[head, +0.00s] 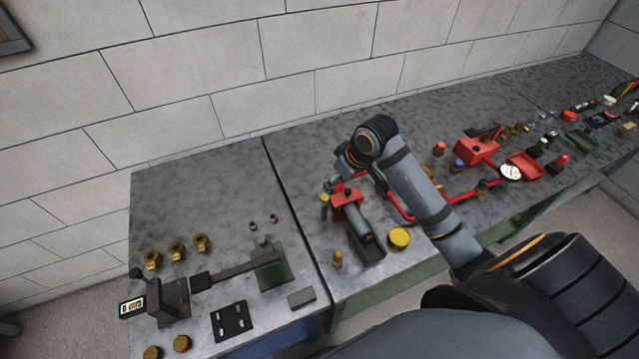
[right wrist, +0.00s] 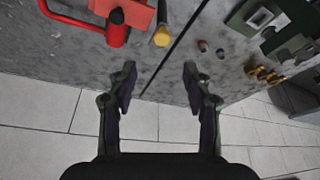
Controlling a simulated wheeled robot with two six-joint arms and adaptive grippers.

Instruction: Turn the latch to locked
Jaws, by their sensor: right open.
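No part is clearly recognisable as the latch, and I cannot tell its position. A green fixture (head: 269,266) with a long dark bar stands on the left bench; part of it also shows at the upper right of the right wrist view (right wrist: 290,40). A red block device (head: 345,196) with a grey cylinder sits near the bench seam, partly behind my right arm. My right gripper (right wrist: 158,84) is open and empty, its fingers apart on either side of the seam, with nothing between them. In the head view my wrist hides most of it. My left gripper is not in view.
A digital gauge (head: 132,306) and brass fittings (head: 176,251) are on the left bench. A yellow cap (head: 399,238), red pipes, a dial (head: 511,172) and a red tray (head: 525,165) crowd the right bench. The back of the left bench (head: 190,205) is clear.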

